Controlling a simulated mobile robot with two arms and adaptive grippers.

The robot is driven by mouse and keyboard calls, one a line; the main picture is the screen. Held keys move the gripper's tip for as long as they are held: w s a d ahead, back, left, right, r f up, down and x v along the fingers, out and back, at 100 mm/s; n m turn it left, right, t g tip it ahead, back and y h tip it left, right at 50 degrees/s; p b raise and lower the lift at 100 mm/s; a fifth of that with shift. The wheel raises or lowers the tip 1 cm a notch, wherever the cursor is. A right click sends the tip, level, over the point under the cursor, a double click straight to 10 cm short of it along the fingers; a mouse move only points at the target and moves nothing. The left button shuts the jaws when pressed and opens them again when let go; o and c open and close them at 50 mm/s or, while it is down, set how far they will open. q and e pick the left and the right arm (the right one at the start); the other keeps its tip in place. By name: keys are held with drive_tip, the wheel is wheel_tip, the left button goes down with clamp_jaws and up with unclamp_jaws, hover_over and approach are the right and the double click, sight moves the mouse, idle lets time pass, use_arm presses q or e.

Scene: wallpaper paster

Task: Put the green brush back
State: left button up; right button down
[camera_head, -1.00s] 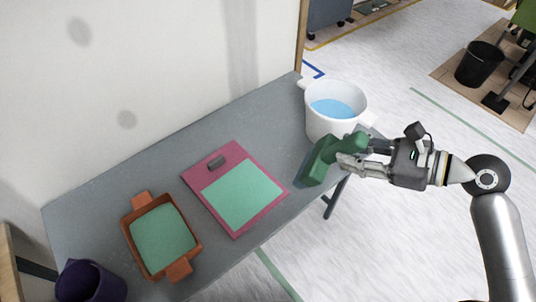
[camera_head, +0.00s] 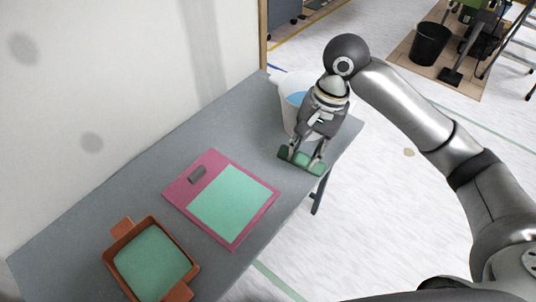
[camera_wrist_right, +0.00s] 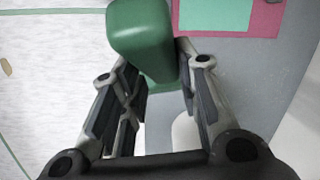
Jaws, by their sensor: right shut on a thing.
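My right gripper (camera_head: 305,160) is shut on the green brush (camera_head: 286,154) and points downward. The brush is at the table's right front edge, just in front of the white pot (camera_head: 288,119). I cannot tell whether it touches the table. In the right wrist view the brush (camera_wrist_right: 140,35) sits between the fingers of my right gripper (camera_wrist_right: 160,75), with its thick green end toward the top. My right gripper and wrist hide much of the pot. My left gripper is not in view.
A pink board (camera_head: 178,193) with a green sheet (camera_head: 233,200) lies mid-table. An orange tray (camera_head: 119,242) with green contents sits at the front left. The grey tabletop (camera_head: 235,125) is clear between board and pot. A wall runs along the table's back.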

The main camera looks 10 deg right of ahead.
drive_tip(key=n+t, duration=0.1)
drive_tip(key=n, duration=0.1)
drive_tip(key=f+n+t+h, duration=0.1)
drive_tip(key=shift+d+f+n+h+b, duration=0.15)
drive_tip(key=shift+f+n+h+b, duration=0.15)
drive_tip(key=shift+n, duration=0.1)
drive_tip(key=d+f+n+t, duration=0.1)
drive_tip(key=n, duration=0.1)
drive_tip(key=f+n+t+y+b, duration=0.1)
drive_tip(key=n+t, duration=0.1)
drive_tip(key=n, duration=0.1)
drive_tip(key=d+f+n+t+y+b, duration=0.1)
drive_tip(key=f+n, duration=0.1)
drive_tip(key=shift+w+d+n+t, duration=0.3)
drive_tip(key=shift+n, duration=0.1)
drive_tip(key=n+y, duration=0.1)
drive_tip(key=d+f+n+b, duration=0.1)
drive_tip(key=shift+w+d+f+n+t+y, duration=0.2)
drive_tip(key=shift+w+n+t+y, duration=0.1)
drive_tip(key=shift+t+y, duration=0.1)
drive_tip(key=shift+w+d+f+n+y, duration=0.15)
drive_tip(key=shift+d+n+y, duration=0.1)
drive_tip(key=shift+n+y, duration=0.25)
